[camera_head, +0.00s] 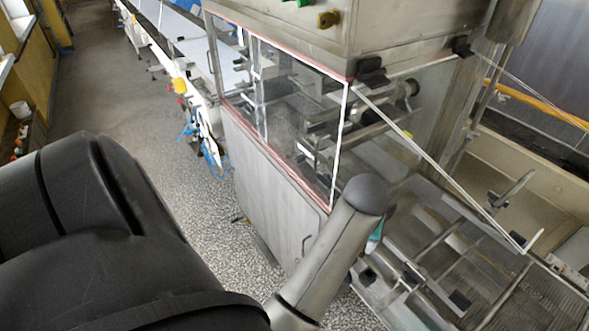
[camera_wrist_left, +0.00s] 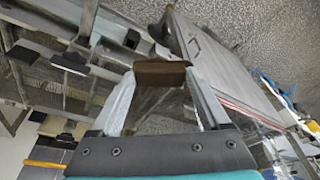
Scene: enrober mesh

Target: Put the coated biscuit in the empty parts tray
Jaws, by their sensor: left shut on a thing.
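The coated biscuit (camera_wrist_left: 162,73) is a dark brown block in the left wrist view. It sits between the fingertips of my left gripper (camera_wrist_left: 163,80), which is shut on it. The biscuit appears held clear of the surfaces behind it. In the head view my left arm crosses the foreground and its grey link hides the gripper and the biscuit. I cannot make out an empty parts tray in either view. My right gripper is not in view.
A steel machine with a clear, red-edged guard (camera_head: 290,120) stands in the middle. An open wire mesh conveyor (camera_head: 490,275) with rails and black blocks lies at lower right. A white conveyor line (camera_head: 180,40) runs back at upper left. The speckled floor (camera_head: 120,90) at left is clear.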

